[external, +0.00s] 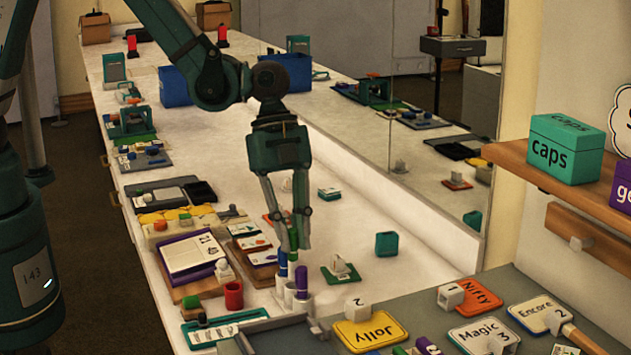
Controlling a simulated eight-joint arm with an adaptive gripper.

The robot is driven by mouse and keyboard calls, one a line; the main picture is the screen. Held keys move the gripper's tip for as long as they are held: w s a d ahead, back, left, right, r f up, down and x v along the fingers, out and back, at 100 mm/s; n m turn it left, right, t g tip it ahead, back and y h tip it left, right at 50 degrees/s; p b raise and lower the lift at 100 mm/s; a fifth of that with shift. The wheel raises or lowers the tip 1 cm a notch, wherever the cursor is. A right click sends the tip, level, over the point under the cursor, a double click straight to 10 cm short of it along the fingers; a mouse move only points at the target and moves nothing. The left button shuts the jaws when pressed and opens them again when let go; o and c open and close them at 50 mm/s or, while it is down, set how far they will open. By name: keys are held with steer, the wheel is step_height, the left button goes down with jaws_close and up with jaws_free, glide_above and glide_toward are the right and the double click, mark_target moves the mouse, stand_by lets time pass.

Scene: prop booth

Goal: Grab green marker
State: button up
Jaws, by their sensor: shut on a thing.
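My gripper (293,244) points down over a small group of white holders (289,293) near the front of the white table. Its fingers are shut on the green marker (293,257), which stands upright between the fingertips and is mostly hidden by them. A blue marker (282,265) stands just left of it and a purple marker (301,279) just right, both upright in the holders. Whether the green marker's lower end is still inside its holder I cannot tell.
A red cup (233,295) stands left of the holders. Cards and boxes crowd the left side. A mirror wall (440,190) borders the table.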

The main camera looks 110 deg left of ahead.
steer(key=shift+r, duration=2)
